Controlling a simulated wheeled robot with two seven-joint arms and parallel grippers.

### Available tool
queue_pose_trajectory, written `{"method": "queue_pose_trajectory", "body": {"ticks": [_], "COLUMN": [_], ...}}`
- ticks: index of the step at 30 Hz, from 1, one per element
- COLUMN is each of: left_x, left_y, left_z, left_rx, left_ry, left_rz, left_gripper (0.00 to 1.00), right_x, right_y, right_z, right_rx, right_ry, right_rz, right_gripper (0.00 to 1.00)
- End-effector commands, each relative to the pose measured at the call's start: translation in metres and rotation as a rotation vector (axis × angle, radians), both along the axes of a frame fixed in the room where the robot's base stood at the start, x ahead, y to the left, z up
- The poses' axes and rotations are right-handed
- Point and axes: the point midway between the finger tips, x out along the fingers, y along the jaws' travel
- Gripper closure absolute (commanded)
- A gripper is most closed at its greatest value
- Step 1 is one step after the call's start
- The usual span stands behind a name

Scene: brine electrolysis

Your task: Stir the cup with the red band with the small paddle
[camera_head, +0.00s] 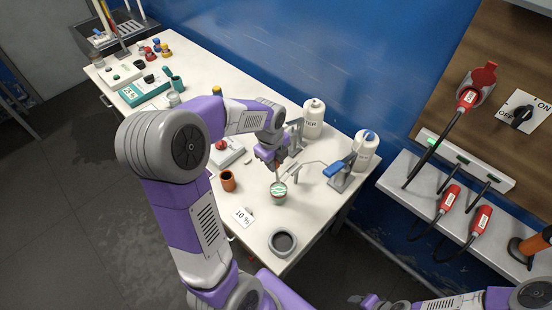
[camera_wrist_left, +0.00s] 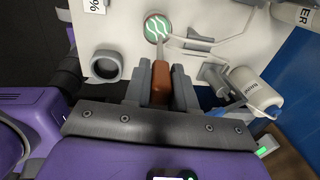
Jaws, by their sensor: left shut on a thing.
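My left gripper (camera_head: 273,162) is shut on the brown handle of the small paddle (camera_wrist_left: 160,84). The handle sits between the two grey fingers in the left wrist view. Below the gripper stands a small cup (camera_head: 278,195) with green and white wavy lines across its top; it also shows in the left wrist view (camera_wrist_left: 157,27). The paddle's thin lower part reaches to the cup's top; I cannot tell how deep its tip is. A red band is too small to make out clearly. My right arm shows at the bottom right, its jaws unclear.
A brown cup (camera_head: 228,181) stands left of the patterned cup, and a "10 %" card (camera_head: 242,217) lies in front. A dark-centred round dish (camera_head: 283,242) is near the table's front edge. White bottles (camera_head: 313,119) (camera_head: 366,150) and a blue-topped stand (camera_head: 340,172) are to the right.

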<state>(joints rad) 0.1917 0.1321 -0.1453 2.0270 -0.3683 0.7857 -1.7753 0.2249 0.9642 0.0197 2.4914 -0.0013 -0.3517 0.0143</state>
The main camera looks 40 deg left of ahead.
Motion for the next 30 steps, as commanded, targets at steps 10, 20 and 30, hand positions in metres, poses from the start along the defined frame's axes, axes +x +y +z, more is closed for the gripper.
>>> {"method": "queue_pose_trajectory", "body": {"ticks": [10, 20, 30], "left_x": [0.0, 0.001, 0.002], "left_y": [0.0, 0.0, 0.0], "left_z": [-0.031, -0.058, -0.085], "left_rx": [0.0, 0.0, 0.0], "left_ry": [0.001, 0.001, 0.001], "left_rz": [-0.001, -0.001, 0.0], "left_gripper": [1.0, 1.0, 1.0], "right_x": [0.0, 0.0, 0.0], "right_y": [0.0, 0.0, 0.0], "right_z": [-0.026, -0.046, -0.067], "right_rx": [0.0, 0.0, 0.0], "right_ry": [-0.001, -0.001, -0.001], "right_rz": [0.0, 0.0, 0.0], "right_gripper": [0.49, 0.49, 0.49]}}
